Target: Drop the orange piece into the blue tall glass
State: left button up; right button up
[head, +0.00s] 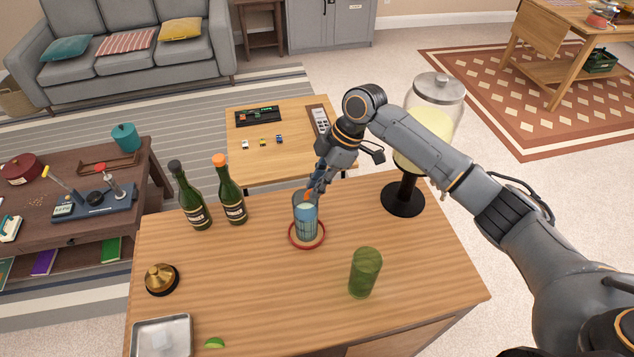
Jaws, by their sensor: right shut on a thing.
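The blue tall glass (306,221) stands upright on a red ring-shaped coaster (323,238) near the back middle of the wooden counter. My right gripper (311,192) points down at the glass's mouth from the upper right. It is shut on the orange piece (308,196), a small bit of orange showing at the fingertips by the rim. The fingers hide most of the piece. I cannot tell whether it is just above the rim or slightly inside. My left gripper is not in view.
Two green bottles (232,198) stand left of the glass. A green glass (364,273) is at front right, and a drink dispenser (428,140) on a black stand is at back right. A brass bell (161,279), a metal tray (162,337) and a lime piece (214,343) lie at left front. The counter's middle is clear.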

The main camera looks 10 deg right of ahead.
jog(key=shift+a+r, duration=0.1)
jog(key=o, duration=0.8)
jog(key=shift+o, duration=0.2)
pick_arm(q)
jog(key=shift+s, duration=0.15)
pick_arm(e)
jog(key=v, duration=1.2)
jog(key=shift+s, duration=0.1)
